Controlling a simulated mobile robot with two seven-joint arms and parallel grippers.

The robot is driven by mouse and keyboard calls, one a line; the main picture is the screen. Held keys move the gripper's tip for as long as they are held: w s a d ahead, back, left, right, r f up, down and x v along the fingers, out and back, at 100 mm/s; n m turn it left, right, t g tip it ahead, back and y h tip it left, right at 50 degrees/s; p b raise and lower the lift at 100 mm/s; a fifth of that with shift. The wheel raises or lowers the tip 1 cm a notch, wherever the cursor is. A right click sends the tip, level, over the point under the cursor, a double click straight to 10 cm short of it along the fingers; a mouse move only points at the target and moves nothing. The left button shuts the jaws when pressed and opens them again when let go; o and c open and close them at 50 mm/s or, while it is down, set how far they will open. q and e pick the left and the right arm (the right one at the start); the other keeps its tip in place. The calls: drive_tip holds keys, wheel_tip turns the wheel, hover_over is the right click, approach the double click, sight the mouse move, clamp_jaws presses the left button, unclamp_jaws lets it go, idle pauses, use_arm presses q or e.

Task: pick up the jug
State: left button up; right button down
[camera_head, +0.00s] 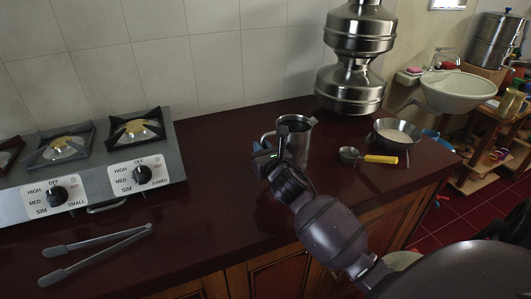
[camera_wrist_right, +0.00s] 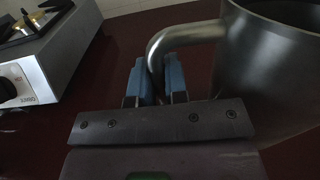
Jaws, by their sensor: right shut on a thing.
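The jug (camera_head: 298,131) is a shiny metal vessel with an open top. It stands upright on the dark red counter, and my right gripper (camera_head: 267,158) is at its left side in the head view. In the right wrist view the jug (camera_wrist_right: 268,70) fills the upper right. Its curved handle (camera_wrist_right: 185,38) comes down between the blue fingers of my right gripper (camera_wrist_right: 160,80), which is shut on the handle. The lower end of the handle is hidden by the fingers. My left gripper is not in view.
A stove (camera_head: 95,165) with knobs stands left, with tongs (camera_head: 97,254) in front. A stacked metal vessel (camera_head: 356,60) stands behind the jug. A yellow-handled ladle (camera_head: 367,157) and a metal bowl (camera_head: 397,135) lie to the right. The counter (camera_head: 205,190) is clear left of the jug.

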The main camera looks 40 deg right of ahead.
wheel_tip(320, 180, up, 7)
drive_tip(key=shift+r+p, duration=0.15)
drive_tip(key=shift+p, duration=0.7)
wheel_tip(320, 180, up, 11)
drive_tip(key=p, duration=0.2)
